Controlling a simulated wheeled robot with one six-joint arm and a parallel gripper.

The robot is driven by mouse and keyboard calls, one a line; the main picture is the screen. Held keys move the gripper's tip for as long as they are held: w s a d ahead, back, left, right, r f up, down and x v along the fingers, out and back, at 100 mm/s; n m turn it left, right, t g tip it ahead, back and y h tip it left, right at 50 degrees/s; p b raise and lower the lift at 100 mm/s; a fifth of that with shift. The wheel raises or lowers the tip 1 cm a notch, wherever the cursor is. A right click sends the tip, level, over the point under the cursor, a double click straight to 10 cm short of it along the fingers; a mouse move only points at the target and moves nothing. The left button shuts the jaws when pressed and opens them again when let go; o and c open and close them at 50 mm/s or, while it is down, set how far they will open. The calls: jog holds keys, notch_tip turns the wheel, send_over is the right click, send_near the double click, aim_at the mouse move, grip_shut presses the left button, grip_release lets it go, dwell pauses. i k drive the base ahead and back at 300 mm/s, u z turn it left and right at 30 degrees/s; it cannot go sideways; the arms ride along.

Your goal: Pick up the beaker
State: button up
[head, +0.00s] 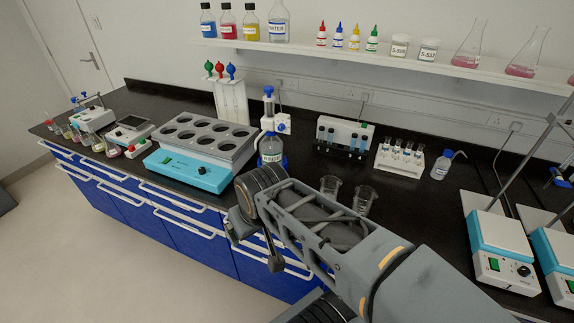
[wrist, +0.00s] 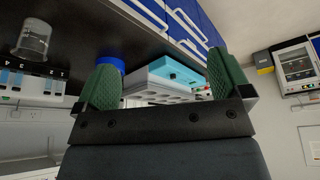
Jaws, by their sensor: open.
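Two clear glass beakers stand on the black bench in the head view, just beyond my arm: one beaker (head: 331,186) to the left and another beaker (head: 363,198) to its right, its lower part close to my arm's outline. In the wrist view, which looks upside down, one beaker (wrist: 35,38) shows at the upper left, outside the jaws. My gripper (wrist: 165,76) has two green fingers spread wide apart with nothing between them. In the head view my arm reaches left along the bench front, and the fingertips cannot be made out.
A bottle dispenser (head: 271,147) stands left of the beakers. A teal heating block (head: 189,169) is farther left. A pipette stand (head: 343,134) and a vial rack (head: 399,160) stand behind. Hot plates (head: 499,240) are at right.

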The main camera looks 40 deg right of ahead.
aim_at(363, 202)
jog(key=u, duration=0.05)
jog(key=k, duration=0.5)
jog(key=z, duration=1.3)
jog(key=i, duration=0.35)
jog(key=z, duration=0.2)
jog(key=k, duration=0.5)
jog(key=u, duration=2.2)
jog(key=i, duration=1.3)
jog(key=z, duration=3.05)
